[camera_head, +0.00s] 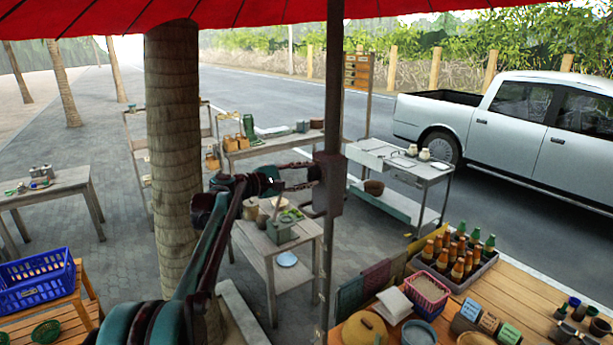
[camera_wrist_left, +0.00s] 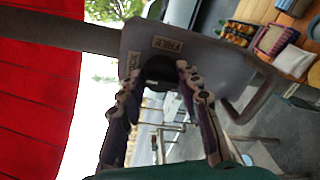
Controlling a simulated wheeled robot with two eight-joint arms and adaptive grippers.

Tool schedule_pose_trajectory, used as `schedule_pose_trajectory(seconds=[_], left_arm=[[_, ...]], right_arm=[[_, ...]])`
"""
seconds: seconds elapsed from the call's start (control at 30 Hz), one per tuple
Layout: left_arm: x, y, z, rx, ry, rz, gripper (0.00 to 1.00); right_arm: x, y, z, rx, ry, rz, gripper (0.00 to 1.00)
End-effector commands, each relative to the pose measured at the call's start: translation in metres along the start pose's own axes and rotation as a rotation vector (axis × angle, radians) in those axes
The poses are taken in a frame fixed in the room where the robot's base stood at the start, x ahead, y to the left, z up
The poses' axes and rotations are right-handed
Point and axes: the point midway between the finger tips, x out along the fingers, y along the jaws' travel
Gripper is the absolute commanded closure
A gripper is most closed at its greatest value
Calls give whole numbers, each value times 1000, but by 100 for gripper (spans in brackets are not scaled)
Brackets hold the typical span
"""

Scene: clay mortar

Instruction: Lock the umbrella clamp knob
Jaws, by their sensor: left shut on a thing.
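The umbrella clamp (camera_head: 328,186) is a brownish box on the dark upright pole (camera_head: 334,80). In the left wrist view its grey plate (camera_wrist_left: 215,55) carries a FREE label (camera_wrist_left: 167,44) and a second, harder-to-read label (camera_wrist_left: 133,62). The dark clamp knob (camera_wrist_left: 160,72) sticks out of the plate beside these labels. My left gripper (camera_head: 313,173) reaches the clamp from the left. Its fingers (camera_wrist_left: 158,75) lie on both sides of the knob and are shut on it. The knob is hidden in the head view. My right gripper is not in view.
The red canopy (camera_head: 250,12) hangs overhead. A thick trunk (camera_head: 175,130) stands left of the clamp, behind my left arm. A small wooden table (camera_head: 262,250) stands behind the pole. A wooden counter (camera_head: 515,290) with bottles in a crate and baskets is at lower right.

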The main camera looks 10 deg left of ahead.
Motion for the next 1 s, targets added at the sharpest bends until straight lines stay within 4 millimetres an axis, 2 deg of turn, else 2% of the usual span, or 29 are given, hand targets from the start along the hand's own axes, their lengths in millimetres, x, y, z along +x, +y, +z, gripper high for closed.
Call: schedule_pose_trajectory(seconds=[0.4,0.43,0.5,0.83,1.0], left_arm=[[0,0,0,-9,0,0,95],[0,0,0,-9,0,0,63],[0,0,0,-8,0,0,45],[-2,0,0,-7,0,0,45],[-21,1,-1,-8,2,1,45]], right_arm=[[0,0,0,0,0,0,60],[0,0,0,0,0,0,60],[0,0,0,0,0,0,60],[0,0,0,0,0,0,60],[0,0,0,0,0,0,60]])
